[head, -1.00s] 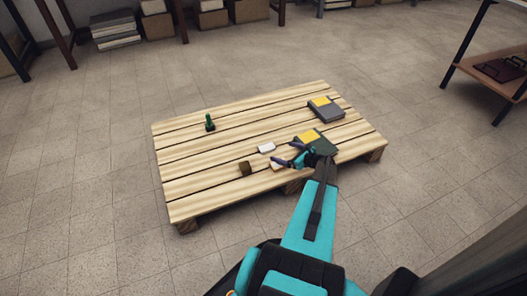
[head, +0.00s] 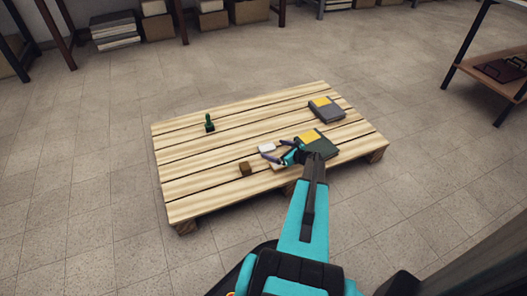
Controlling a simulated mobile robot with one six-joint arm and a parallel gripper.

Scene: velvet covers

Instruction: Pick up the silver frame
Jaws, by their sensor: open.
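I cannot clearly make out a silver frame. A small pale, flat object (head: 267,147) lies on the wooden pallet (head: 195,188), just by my fingertips. Part of another light piece shows below the fingers, mostly hidden, and I cannot tell what it is. My gripper (head: 273,150) is open, with its fingers pointing left over the front middle of the pallet. It looks empty. Whether it touches the pale object cannot be told.
A dark green book (head: 326,149) is partly behind my arm. A grey book (head: 327,114) lies at the back right. A dark green upright object (head: 209,123) stands at the back left. The pallet's left is clear.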

